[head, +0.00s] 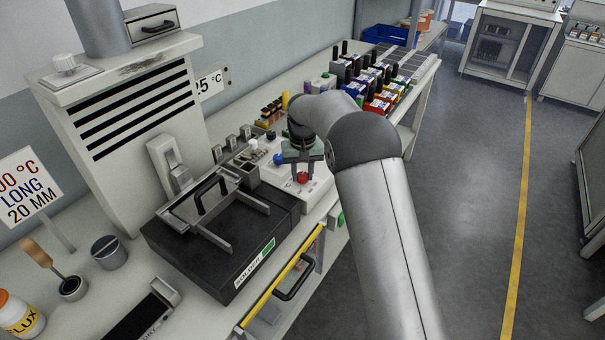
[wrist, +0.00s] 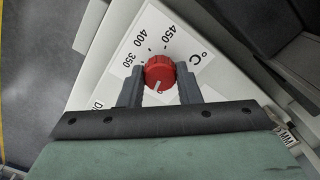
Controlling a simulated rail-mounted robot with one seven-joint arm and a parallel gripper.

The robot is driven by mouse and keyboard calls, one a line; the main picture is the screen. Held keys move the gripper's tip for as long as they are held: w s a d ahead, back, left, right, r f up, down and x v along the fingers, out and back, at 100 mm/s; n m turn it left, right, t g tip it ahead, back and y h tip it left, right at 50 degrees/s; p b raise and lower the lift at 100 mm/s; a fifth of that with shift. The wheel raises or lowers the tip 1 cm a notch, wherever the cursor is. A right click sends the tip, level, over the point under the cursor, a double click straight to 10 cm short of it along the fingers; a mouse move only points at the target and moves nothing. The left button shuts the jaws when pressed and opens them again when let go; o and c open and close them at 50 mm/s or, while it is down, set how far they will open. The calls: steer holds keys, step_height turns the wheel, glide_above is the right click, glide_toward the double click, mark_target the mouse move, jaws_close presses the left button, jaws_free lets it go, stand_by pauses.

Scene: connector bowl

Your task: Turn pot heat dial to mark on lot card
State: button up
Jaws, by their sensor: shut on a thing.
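The red heat dial (wrist: 159,73) sits on a white plate printed 350, 400, 450 and °C. My gripper (wrist: 160,86) is shut on the dial, one finger on each side. The dial's white line points down and slightly left in the wrist view, away from the numbers. In the head view my gripper (head: 302,158) is over the white control box (head: 318,190), with a red knob (head: 303,177) below it. The black solder pot (head: 205,245) stands in front. A card (head: 28,188) reads "00 °C LONG 20 MM", its left side cut off.
A second sign (head: 212,82) ending in "5 °C" is partly hidden behind the vented cabinet (head: 130,110). A blue knob (head: 278,159) is close left of my gripper. Coloured bins (head: 378,103) stand farther along the bench. The floor to the right is clear.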

steer(key=m, duration=0.3)
steer(key=shift+r+m, duration=0.1)
steer(key=shift+m, duration=0.3)
steer(key=m, duration=0.3)
steer(key=shift+m, duration=0.3)
steer(key=m, duration=0.3)
steer(key=shift+w+m, duration=0.1)
steer(key=shift+m, duration=0.2)
steer(key=m, duration=0.3)
steer(key=shift+r+m, duration=0.1)
steer(key=shift+m, duration=0.2)
steer(key=m+p, duration=0.1)
steer(key=m, duration=0.4)
steer(key=shift+a, duration=0.1)
steer(key=shift+m+p, duration=0.6)
steer(key=shift+m, duration=1.9)
steer(key=o, duration=1)
steer(key=shift+c, duration=0.2)
